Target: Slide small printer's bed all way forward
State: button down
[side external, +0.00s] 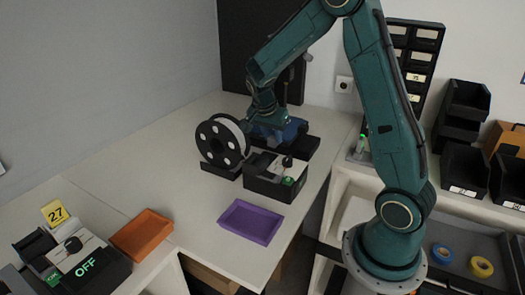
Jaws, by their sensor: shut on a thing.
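The small printer (302,147) stands towards the back of the white table, with a dark base and a thin upright behind my wrist. Its blue bed (290,129) shows just right of my gripper. My gripper (266,123) is down at the bed's left part and is shut on it. The fingertips are small and partly hidden by the spool and my wrist, so the exact grip point is unclear.
A black-and-white filament spool (222,141) stands close left of my gripper. A black control box (273,183) sits in front of the printer. A purple tray (250,222) and an orange tray (142,234) lie nearer. The table's left middle is clear.

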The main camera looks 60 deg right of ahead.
jog(key=shift+s, duration=2.9)
jog(key=c, duration=1.1)
grip_release()
jog(key=v, duration=1.4)
jog(key=shift+d, duration=0.1)
